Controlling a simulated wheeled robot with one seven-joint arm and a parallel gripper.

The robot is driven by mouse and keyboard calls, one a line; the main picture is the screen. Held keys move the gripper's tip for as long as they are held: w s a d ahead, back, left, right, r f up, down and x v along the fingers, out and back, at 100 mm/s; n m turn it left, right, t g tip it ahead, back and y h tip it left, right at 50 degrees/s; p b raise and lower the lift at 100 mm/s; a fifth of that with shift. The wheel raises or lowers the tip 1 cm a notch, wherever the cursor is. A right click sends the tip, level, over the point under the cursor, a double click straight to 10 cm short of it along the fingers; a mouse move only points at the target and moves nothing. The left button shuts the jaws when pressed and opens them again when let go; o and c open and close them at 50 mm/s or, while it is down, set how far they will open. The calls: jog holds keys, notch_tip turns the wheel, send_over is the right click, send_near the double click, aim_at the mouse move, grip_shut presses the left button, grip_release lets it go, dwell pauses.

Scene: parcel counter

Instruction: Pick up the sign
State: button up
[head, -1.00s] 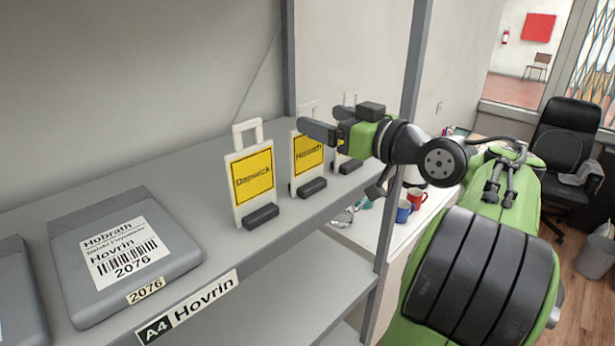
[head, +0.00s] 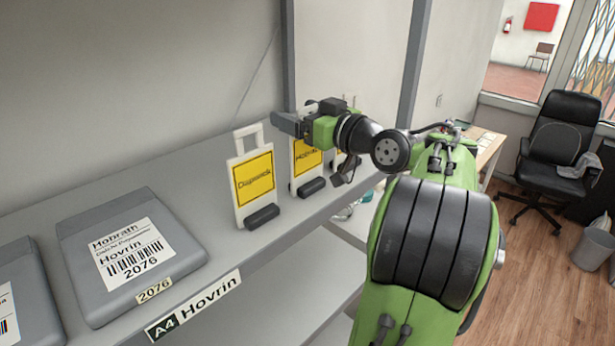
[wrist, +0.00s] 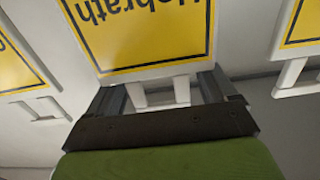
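Three white signs with yellow panels and handle loops stand on the grey shelf. The left sign (head: 254,184) stands clear of my gripper. The middle sign (head: 307,160), reading Hobrath, is partly behind my gripper (head: 293,121). The right sign (head: 340,160) is mostly hidden by my arm. In the wrist view my gripper (wrist: 163,88) is open, its fingers to either side of the Hobrath sign's handle; the Hobrath panel (wrist: 150,30) appears upside down. I see no finger touching the handle, and cannot tell how deep it sits between them.
A grey parcel (head: 130,255) labelled Hovrin lies on the shelf (head: 215,240) to the left, with another parcel (head: 25,300) at the edge. A grey post (head: 412,60) rises behind my arm. A black chair (head: 560,150) stands on the floor to the right.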

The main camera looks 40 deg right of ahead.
jog(key=c, duration=1.4)
jog(key=shift+c, duration=0.2)
notch_tip(320, 180, up, 10)
jog(key=p, duration=0.2)
